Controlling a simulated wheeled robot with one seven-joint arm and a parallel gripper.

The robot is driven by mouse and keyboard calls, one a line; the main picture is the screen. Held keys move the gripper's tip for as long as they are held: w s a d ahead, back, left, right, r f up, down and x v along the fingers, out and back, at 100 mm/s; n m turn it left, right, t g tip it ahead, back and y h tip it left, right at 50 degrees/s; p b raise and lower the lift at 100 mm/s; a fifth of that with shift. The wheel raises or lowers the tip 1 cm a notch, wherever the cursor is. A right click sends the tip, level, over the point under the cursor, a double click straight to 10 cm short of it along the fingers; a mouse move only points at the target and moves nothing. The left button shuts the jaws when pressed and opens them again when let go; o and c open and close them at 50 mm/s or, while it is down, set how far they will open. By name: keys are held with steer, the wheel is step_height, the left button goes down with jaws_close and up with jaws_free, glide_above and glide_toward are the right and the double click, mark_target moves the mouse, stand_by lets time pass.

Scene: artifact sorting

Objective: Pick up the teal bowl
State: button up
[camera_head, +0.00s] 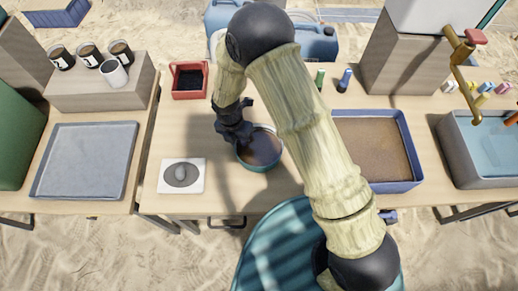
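The teal bowl (259,165) stands upright on the wooden table, with a brownish inside and a teal rim. My gripper (240,138) is at the bowl's upper left rim, seen from above and behind. It is dark, and its fingertips are partly hidden, so I cannot tell whether they are apart or closed on the rim. My arm passes over the table to the right of the bowl.
Left of the bowl lies a white square with a grey stone (181,175). A red container (189,80) stands behind. A blue-rimmed tray (416,172) of brown material is right of my arm. Bare table (215,203) lies in front of the bowl.

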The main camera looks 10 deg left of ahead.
jaws_close()
stand_by(1.4)
